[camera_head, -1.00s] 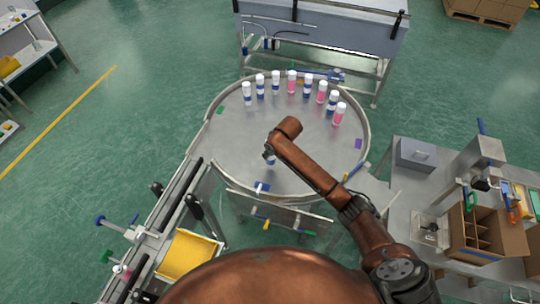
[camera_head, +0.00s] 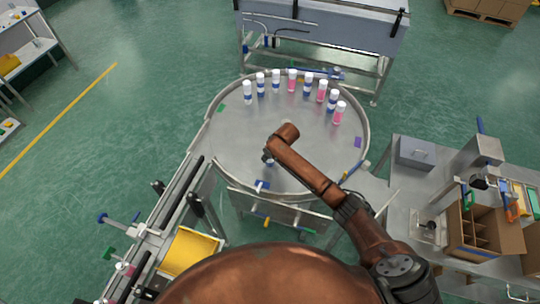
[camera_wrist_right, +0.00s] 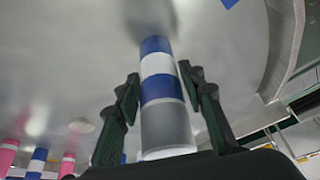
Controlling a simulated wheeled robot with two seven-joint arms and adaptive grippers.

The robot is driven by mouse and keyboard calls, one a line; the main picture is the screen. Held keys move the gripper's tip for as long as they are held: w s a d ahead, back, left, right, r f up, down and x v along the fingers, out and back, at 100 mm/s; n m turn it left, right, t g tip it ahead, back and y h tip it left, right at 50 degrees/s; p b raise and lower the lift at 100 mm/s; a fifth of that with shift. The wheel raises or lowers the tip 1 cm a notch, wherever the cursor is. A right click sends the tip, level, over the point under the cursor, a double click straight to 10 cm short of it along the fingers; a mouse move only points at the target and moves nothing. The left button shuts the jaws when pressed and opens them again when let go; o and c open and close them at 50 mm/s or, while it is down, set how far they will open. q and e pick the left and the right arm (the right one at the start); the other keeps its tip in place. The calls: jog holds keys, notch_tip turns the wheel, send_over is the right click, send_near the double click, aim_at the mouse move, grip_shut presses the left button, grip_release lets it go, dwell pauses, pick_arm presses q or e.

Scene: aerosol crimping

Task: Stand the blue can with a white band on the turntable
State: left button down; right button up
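The blue can with a white band (camera_wrist_right: 158,85) is between the fingers of my right gripper (camera_wrist_right: 160,88) in the right wrist view. Both pads appear to press on its sides. Its blue end is close to the grey turntable surface; whether it touches cannot be told. In the head view only a small blue part of the can (camera_head: 268,159) shows beside my right arm, above the near-middle of the turntable (camera_head: 235,150). The arm hides the gripper there. My left gripper is not in view.
Several white-capped blue or pink cans, such as a pink one (camera_head: 340,113), stand in an arc along the turntable's far edge. The plate around the held can is clear. A conveyor (camera_head: 180,205) lies at left, a bench with a cardboard box (camera_head: 490,235) at right.

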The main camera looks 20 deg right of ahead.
jog(key=shift+o, duration=1.3)
jog(key=shift+r, duration=0.1)
jog(key=shift+r, duration=0.25)
jog(key=b+v, duration=0.1)
jog(key=v, duration=1)
jog(key=shift+s+r, duration=0.2)
jog(key=shift+r, duration=0.15)
jog(key=shift+c, duration=0.5)
